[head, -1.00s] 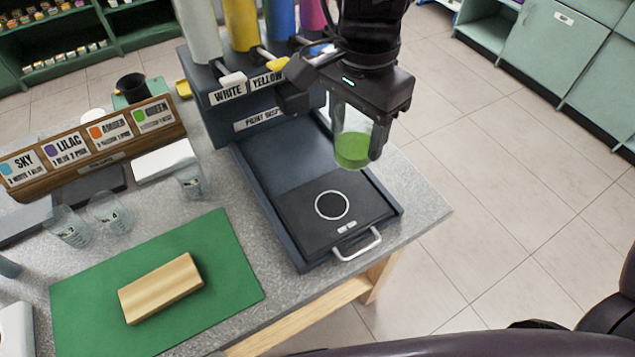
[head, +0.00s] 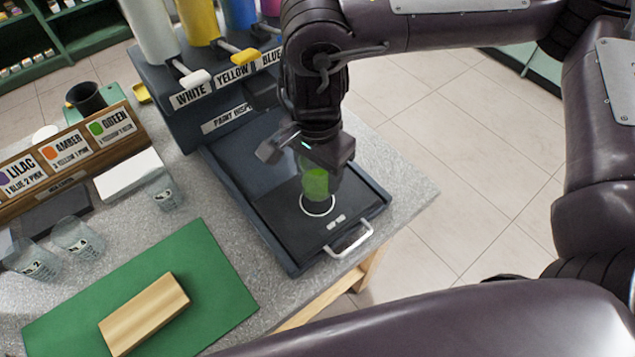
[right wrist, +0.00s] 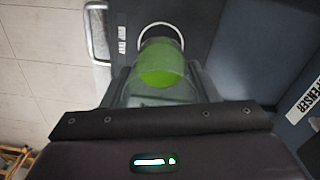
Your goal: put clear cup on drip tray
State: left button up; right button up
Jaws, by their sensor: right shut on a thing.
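A clear cup with green liquid (head: 315,184) is held in my right gripper (head: 318,176), which is shut on it. The cup is upright or nearly so, over the white ring on the dark drip tray (head: 268,210). I cannot tell whether its base touches the tray. In the right wrist view the cup (right wrist: 161,65) sits between the fingers of my right gripper (right wrist: 158,80), overlapping the white ring at the tray's handle end. My left gripper does not show.
The paint dispenser (head: 222,98) with coloured bottles stands behind the tray. Several clear cups (head: 78,238) stand at the left. A green mat (head: 215,285) bears a wooden block (head: 144,312). A card rack (head: 60,165) is at the far left. The tray has a front handle (head: 349,240).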

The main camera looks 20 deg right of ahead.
aim_at(318, 185)
jog(key=shift+f, duration=0.35)
notch_tip(318, 185, down, 3)
jog(key=shift+f, duration=0.3)
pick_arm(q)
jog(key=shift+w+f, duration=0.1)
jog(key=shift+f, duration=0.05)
pick_arm(e)
jog(key=shift+s+f+b, duration=0.1)
jog(key=shift+f+b, duration=0.05)
jog(key=shift+b, duration=0.15)
jog(key=o, duration=1.1)
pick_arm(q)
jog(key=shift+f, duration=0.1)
